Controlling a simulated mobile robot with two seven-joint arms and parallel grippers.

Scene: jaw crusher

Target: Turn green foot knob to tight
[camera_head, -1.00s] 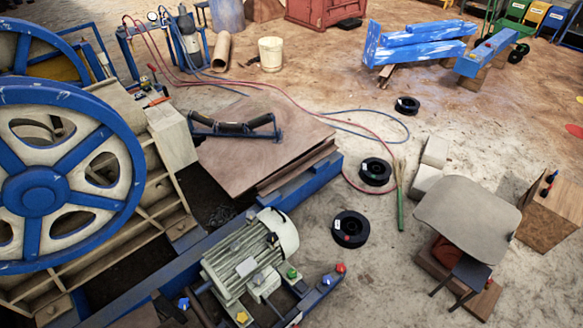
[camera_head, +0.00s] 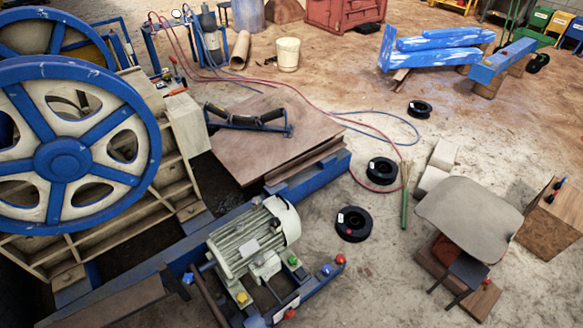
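A small green knob (camera_head: 292,260) sits at the foot of the grey-green electric motor (camera_head: 252,240), on its right side. A yellow knob (camera_head: 241,298) is at the motor's front left, and a red knob (camera_head: 290,313) is at the front edge of the frame. A blue knob (camera_head: 326,269) and another red knob (camera_head: 340,259) stand on the blue rail to the right. A further blue knob (camera_head: 188,278) is left of the motor. Whether the green knob is tight or loose cannot be told. Neither of my grippers is in view.
The crusher's large blue-and-cream flywheel (camera_head: 62,160) stands at the left. Black spools (camera_head: 354,224), a grey-topped stool (camera_head: 468,218) and a wooden box (camera_head: 553,222) are on the floor to the right.

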